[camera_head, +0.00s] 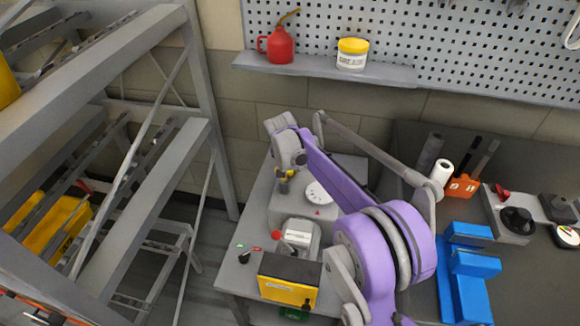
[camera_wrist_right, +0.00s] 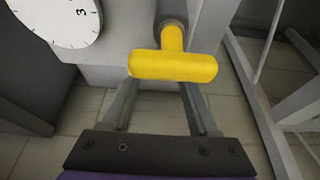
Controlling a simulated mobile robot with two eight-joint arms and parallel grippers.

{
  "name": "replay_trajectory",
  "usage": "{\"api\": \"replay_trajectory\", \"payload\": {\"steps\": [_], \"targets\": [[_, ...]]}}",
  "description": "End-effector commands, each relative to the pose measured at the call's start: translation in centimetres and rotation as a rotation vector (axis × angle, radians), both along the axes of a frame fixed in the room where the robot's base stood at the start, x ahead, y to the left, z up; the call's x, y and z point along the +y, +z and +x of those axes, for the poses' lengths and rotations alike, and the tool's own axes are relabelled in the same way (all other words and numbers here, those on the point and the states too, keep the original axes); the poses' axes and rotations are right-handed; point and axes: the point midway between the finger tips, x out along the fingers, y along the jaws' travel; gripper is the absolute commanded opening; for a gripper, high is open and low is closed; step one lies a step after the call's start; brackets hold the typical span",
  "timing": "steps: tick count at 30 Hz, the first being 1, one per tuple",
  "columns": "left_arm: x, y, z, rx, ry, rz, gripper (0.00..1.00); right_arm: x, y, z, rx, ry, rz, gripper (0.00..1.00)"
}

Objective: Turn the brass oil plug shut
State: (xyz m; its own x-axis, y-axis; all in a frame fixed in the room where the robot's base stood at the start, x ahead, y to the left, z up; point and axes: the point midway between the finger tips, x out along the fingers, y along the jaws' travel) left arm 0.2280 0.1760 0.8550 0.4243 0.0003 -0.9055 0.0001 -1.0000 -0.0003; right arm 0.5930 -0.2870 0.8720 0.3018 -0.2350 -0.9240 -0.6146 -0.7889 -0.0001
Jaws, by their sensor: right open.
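The brass oil plug (camera_wrist_right: 173,66) is a yellow T-shaped handle in the right wrist view. Its stem runs up to a round grey collar, and its crossbar lies nearly level across the picture. In the head view the plug (camera_head: 284,186) shows small and partly hidden on the side of a grey machine housing (camera_head: 287,209). My right gripper (camera_wrist_right: 160,95) is open, one finger on each side below the crossbar. The crossbar covers the fingertips, so I cannot tell whether they touch it. My left gripper is not in view.
A white dial (camera_head: 319,193) sits on the housing beside the plug. A yellow-fronted box (camera_head: 287,280) stands at the bench front. A grey rack (camera_head: 150,190) stands to the left, with a gap before the bench. A shelf (camera_head: 325,70) holds a red oil can (camera_head: 280,46).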

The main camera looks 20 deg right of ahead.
Motion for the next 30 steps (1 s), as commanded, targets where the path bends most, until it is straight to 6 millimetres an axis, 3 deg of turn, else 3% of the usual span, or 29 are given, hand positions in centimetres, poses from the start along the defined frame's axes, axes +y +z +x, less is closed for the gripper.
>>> {"api": "replay_trajectory", "payload": {"steps": [6,13,18,30], "targets": [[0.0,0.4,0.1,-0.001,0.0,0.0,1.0,1.1,4.3,-1.4,0.0,0.002,0.0,0.6],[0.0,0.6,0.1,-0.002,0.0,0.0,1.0,2.0,7.6,-2.5,-0.001,0.0,0.001,0.6],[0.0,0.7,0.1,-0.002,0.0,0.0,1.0,2.2,8.5,-2.8,0.0,0.0,0.0,0.6],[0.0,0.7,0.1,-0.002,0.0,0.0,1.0,2.2,8.5,-2.8,0.0,0.0,0.0,0.6]]}}
